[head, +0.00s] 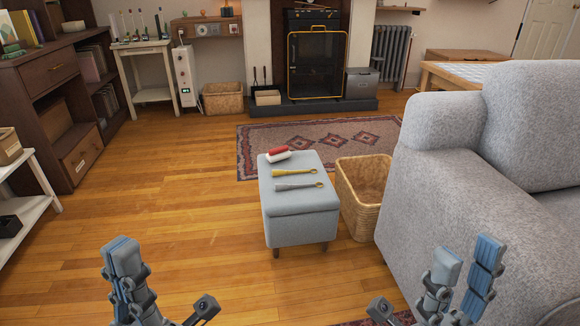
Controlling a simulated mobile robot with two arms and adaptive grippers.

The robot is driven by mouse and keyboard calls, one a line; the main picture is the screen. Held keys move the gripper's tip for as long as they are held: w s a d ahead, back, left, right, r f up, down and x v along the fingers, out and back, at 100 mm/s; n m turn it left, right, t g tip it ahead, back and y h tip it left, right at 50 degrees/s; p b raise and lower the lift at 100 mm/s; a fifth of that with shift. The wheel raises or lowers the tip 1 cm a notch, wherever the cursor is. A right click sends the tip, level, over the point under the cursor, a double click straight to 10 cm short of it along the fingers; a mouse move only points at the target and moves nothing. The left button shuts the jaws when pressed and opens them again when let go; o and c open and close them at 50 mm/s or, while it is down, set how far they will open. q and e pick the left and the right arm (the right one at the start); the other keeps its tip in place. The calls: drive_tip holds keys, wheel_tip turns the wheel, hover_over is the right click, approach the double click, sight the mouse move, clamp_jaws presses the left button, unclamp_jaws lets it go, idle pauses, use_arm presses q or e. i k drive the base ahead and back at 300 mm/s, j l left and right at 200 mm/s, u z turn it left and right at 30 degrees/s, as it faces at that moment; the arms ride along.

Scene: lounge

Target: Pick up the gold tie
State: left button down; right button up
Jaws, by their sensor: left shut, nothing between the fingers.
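The gold tie (293,172) is a thin strip with a loop at its right end. It lies flat on top of the grey ottoman (300,209) in the middle of the head view. A similar silver-grey tie (297,186) lies just in front of it, apart from it. My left gripper (123,248) is at the lower left, with its fingers together and empty. My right gripper (467,254) is at the lower right, with its fingers apart and nothing seen between them. Both grippers are in the foreground, well short of the ottoman.
A red and white object (278,154) lies behind the gold tie on the ottoman. A wicker basket (360,196) stands against the ottoman's right side. A grey sofa (465,190) fills the right. A white shelf unit (28,205) is at the left edge. Wooden floor (190,200) left of the ottoman is clear.

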sight(274, 173)
drive_tip(key=i+j+z, duration=0.15)
drive_tip(key=i+j, duration=0.15)
drive_tip(key=i+j+z, duration=0.1)
drive_tip(key=i+j, duration=0.25)
drive_tip(key=i+j+z, duration=0.15)
drive_tip(key=i+j, duration=0.2)
drive_tip(key=i+j+z, duration=0.15)
drive_tip(key=i+j, duration=0.25)
drive_tip(key=i+j+z, duration=0.1)
drive_tip(key=i+j, duration=0.2)
drive_tip(key=j, duration=0.15)
drive_tip(key=i+j+z, duration=0.15)
drive_tip(key=j, duration=0.3)
drive_tip(key=i+j+z, duration=0.1)
drive_tip(key=i+j, duration=0.3)
drive_tip(key=j, duration=0.1)
